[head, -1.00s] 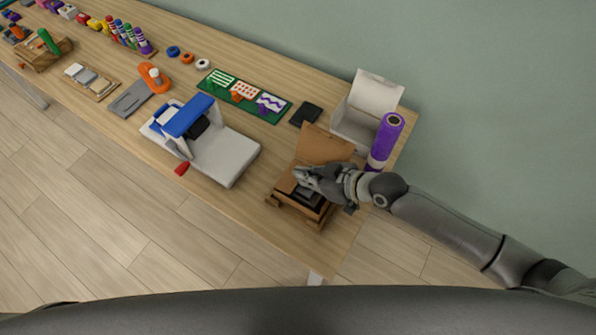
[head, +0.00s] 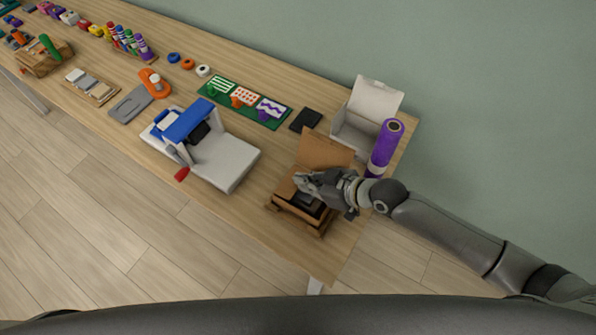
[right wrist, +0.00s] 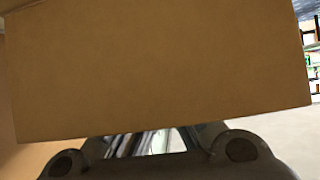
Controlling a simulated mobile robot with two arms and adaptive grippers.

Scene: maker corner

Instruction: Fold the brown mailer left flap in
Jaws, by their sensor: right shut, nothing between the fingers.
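The brown mailer (head: 325,148) stands near the right end of the table with its back lid raised and something dark inside it. My right gripper (head: 298,181) is shut and empty, over the mailer's left part, and hides some of the box. In the right wrist view a brown cardboard panel (right wrist: 160,70) fills most of the picture, just beyond the gripper. Only the gripper's knuckles show there, and the fingertips are hidden behind the panel. Whether the fingers touch the left flap cannot be told. My left gripper is not in view.
A white open box (head: 352,140) and a purple roll (head: 385,148) stand behind the mailer. A black flat item (head: 306,119) lies behind it. A white and blue machine (head: 222,157) stands to the left, with bare table between it and the mailer.

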